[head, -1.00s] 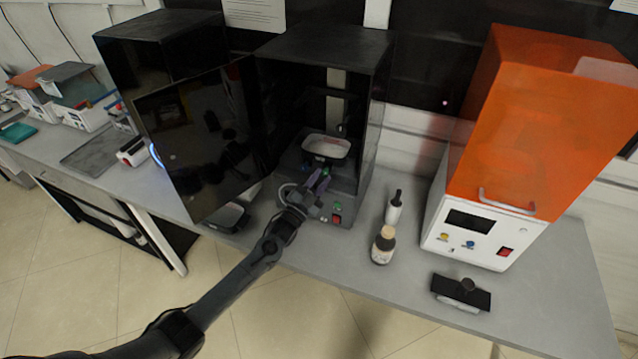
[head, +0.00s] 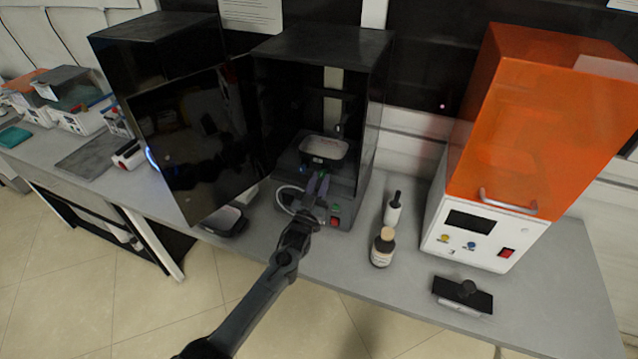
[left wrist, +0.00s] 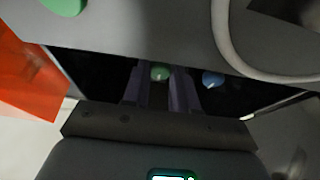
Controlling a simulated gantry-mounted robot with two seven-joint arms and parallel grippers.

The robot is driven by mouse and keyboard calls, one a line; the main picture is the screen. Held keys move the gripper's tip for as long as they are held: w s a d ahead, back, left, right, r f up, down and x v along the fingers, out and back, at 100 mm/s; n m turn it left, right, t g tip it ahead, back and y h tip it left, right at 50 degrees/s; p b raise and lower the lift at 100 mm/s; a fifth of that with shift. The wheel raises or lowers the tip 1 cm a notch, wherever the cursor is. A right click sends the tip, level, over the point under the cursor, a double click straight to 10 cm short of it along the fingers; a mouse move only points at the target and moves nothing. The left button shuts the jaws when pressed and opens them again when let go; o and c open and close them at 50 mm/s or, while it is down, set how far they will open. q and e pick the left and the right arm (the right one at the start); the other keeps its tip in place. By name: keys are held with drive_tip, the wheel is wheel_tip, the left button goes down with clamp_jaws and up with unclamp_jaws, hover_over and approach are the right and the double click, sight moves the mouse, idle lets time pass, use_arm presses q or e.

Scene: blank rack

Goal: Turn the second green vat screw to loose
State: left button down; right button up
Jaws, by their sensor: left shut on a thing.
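The black printer (head: 262,120) stands open in the head view, with a light-topped vat (head: 325,149) inside. A green vat screw (left wrist: 160,72) sits between the fingers of my left gripper (left wrist: 160,88) in the left wrist view. My left gripper (head: 318,184) is shut on this screw, at the front of the vat; the fingers hide much of it. A blue screw (left wrist: 212,78) is just beside the fingers, and it also shows in the head view (head: 303,169). The screw's turn angle cannot be told. My right gripper is not in view.
The open dark door (head: 195,140) stands left of my arm. A grey cable (head: 283,197) loops beside the gripper. A green button and a red switch (head: 335,222) are on the printer's front. Bottles (head: 382,248) and an orange-covered machine (head: 540,120) stand to the right.

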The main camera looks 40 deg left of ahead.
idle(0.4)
use_arm(q)
drive_tip(key=c, duration=0.9)
unclamp_jaws()
drive_tip(key=shift+s, duration=0.1)
drive_tip(key=v, duration=1)
drive_tip(key=shift+s+p, duration=0.3)
drive_tip(key=shift+p, duration=0.05)
drive_tip(key=shift+d+f, duration=0.1)
drive_tip(key=shift+f, duration=0.1)
